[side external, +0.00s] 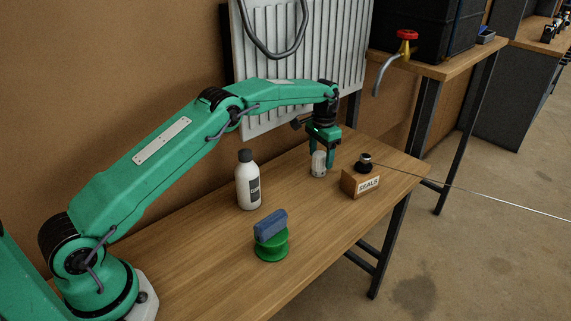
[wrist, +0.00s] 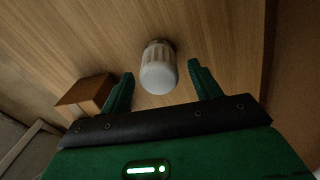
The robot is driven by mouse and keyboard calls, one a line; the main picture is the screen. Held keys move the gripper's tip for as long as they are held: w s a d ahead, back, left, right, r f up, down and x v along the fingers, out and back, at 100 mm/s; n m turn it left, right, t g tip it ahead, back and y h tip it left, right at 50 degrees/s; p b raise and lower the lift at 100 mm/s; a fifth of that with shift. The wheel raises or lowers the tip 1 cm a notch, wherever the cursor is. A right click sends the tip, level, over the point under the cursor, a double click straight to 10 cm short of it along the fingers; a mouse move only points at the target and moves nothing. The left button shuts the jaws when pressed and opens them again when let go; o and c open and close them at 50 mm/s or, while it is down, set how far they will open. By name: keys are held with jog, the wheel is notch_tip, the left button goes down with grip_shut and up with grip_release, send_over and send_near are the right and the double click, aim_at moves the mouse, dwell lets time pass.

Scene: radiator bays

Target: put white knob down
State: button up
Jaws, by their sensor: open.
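The white knob (side external: 318,164) stands upright on the wooden bench, near its back edge below the radiator. In the wrist view the white knob (wrist: 158,68) shows ribbed sides and a rounded end, between and just beyond the two green fingers. My gripper (side external: 322,158) points down over the knob. In the wrist view my gripper (wrist: 158,78) is open, with a gap visible between each finger and the knob.
A white bottle (side external: 248,182) stands to the left. The radiator (side external: 300,50) is behind.

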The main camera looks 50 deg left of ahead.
notch_tip(320, 180, up, 8)
jog(key=shift+r, duration=0.5)
dwell(0.5)
jog(key=shift+s+r, duration=0.1)
jog(key=shift+r, duration=0.4)
notch_tip(320, 180, up, 10)
jog(key=t, duration=0.1)
send_over(321, 153)
jog(key=s+d, duration=0.1)
jog(key=s, duration=0.5)
jog(key=s+d+r+n+t, duration=0.1)
jog(key=s+r+t, duration=0.1)
jog(key=s+r, duration=0.75)
jog(key=s+f+t, duration=0.1)
jog(key=s+f, duration=0.3)
jog(key=s, duration=0.9)
jog(key=s+d+f+n+t, duration=0.1)
jog(key=s+f, duration=0.4)
jog(key=s, duration=0.9)
jog(key=shift+s+d+t, duration=0.15)
jog(key=shift+t, duration=0.15)
